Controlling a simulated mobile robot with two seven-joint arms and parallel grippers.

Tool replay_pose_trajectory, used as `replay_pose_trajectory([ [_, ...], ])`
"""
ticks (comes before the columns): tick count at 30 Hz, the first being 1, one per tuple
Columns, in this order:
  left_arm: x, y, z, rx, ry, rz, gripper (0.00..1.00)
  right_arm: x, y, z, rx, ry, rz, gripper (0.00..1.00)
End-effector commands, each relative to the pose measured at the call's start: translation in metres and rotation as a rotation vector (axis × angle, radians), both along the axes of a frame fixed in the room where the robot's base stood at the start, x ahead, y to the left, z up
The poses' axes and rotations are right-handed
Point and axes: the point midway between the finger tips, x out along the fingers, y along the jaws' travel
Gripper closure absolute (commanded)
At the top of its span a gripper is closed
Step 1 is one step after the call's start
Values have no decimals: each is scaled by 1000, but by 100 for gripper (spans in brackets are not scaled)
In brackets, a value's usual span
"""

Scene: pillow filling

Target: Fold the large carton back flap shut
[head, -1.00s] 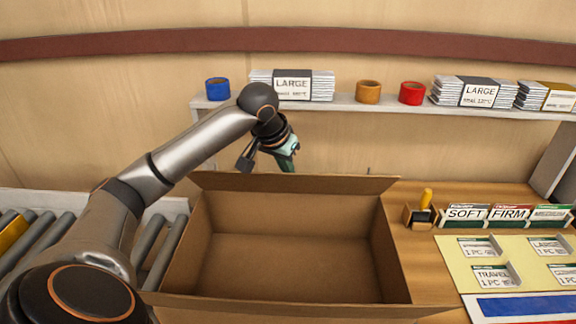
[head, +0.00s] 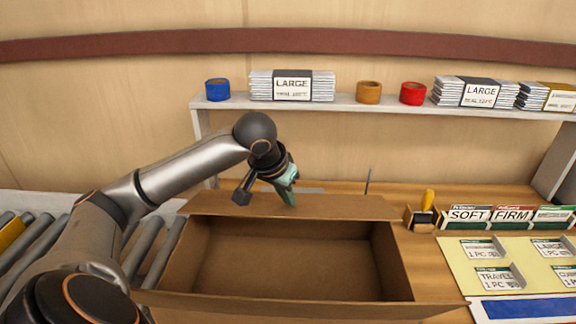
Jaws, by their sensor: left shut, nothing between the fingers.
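The large carton (head: 290,268) is an open, empty brown box in the middle of the bench. Its back flap (head: 330,207) is tilted up at the far edge. The front flap (head: 300,305) lies outward along the near edge. My right gripper is not in view.
A roller conveyor (head: 38,243) lies to the left. A shelf (head: 345,107) with tape rolls and labelled packs runs behind. A yellow-handled stamp (head: 426,201), label cards (head: 500,215) and a yellow card board (head: 460,262) are on the right.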

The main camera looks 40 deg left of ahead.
Motion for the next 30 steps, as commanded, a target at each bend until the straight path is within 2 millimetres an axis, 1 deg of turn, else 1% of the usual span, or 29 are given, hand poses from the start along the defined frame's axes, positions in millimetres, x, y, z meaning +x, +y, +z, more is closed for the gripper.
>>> replay_pose_trajectory([
  [1, -1, 0, -3, 1, 0, 0, 100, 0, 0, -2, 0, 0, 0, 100],
  [11, -1, 0, -4, 1, -1, 0, 100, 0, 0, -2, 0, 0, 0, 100],
  [30, -1, -2, -32, -3, 1, -1, 100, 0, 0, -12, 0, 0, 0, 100],
])
